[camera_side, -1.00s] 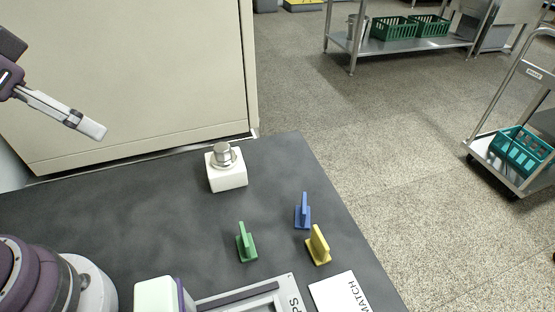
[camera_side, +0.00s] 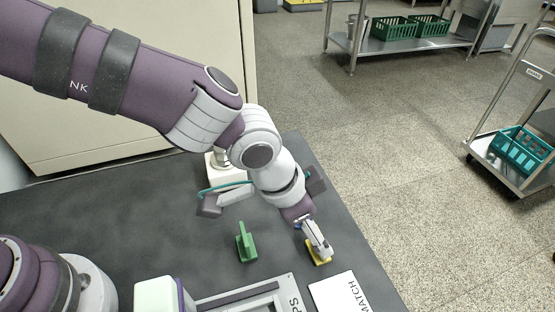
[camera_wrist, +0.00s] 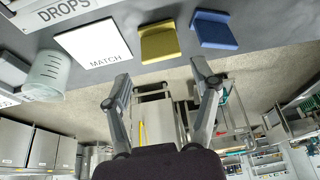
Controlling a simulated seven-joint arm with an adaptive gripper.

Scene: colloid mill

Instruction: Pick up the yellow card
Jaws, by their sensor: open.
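The yellow card (camera_side: 320,260) stands on the dark table near its right edge in the side view, mostly hidden behind my gripper. In the wrist view the yellow card (camera_wrist: 159,42) is whole, just above and between the fingertips. My gripper (camera_side: 322,250) points down over the card in the side view. In the wrist view my gripper (camera_wrist: 163,78) has its two fingers spread, with nothing between them. I cannot tell whether a finger touches the card.
The blue card (camera_wrist: 215,30) stands close beside the yellow one. A green card (camera_side: 245,243) stands to the left. A white MATCH sheet (camera_side: 342,294) lies near the front, next to the DROPS tray (camera_side: 290,283). A white block with a metal knob (camera_side: 214,165) is partly behind my arm.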

